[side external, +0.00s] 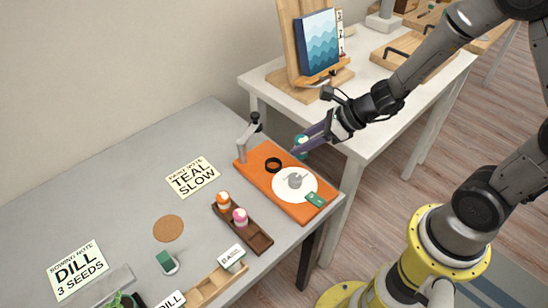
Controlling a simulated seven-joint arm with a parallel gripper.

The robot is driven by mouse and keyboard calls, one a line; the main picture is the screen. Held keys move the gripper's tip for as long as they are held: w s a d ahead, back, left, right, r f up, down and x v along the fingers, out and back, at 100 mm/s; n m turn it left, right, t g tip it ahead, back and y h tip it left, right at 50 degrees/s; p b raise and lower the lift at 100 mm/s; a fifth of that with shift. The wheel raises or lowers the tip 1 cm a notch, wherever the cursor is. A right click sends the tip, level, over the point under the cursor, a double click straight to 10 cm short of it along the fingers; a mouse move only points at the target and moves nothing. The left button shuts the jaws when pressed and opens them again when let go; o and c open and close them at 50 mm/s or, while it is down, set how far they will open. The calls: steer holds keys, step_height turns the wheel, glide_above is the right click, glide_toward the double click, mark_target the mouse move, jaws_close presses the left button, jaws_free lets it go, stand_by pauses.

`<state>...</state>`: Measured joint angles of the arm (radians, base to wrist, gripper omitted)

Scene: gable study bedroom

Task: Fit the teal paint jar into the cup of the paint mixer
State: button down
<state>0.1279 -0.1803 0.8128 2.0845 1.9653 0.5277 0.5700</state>
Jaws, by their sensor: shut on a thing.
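My gripper (301,147) reaches in from the right and is shut on the teal paint jar (301,139). Its fingers partly cover the jar, which shows a pale top. The jar is held above the back right part of the orange paint mixer base (265,181). A black ring (273,157), which looks like the mixer's cup, is on the base, left of and below the gripper in the picture. The jar is apart from this ring. The mixer's grey post (242,150) with a black knob stands at the base's back left corner.
A white disc (283,191) with a grey centre and a green tag (316,200) are on the mixer's front. A brown rack (257,239) holds an orange jar (223,200) and a pink jar (240,216). A "TEAL SLOW" note (193,178) lies left. A white table (350,105) stands behind.

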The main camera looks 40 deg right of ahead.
steer(key=w+f, duration=0.2)
steer(key=w, duration=0.2)
glide_above(265, 162)
steer(key=s+d, duration=0.2)
steer(key=s, duration=0.1)
steer(key=f, duration=0.5)
steer(key=shift+w+a, duration=0.15)
steer(key=shift+a, duration=0.05)
steer(key=shift+w+f, duration=0.2)
steer(key=shift+f, duration=0.05)
steer(key=shift+w+f, duration=0.1)
steer(key=shift+f, duration=1.45)
steer(key=shift+f, duration=0.15)
steer(key=shift+c, duration=2.2)
jaws_free()
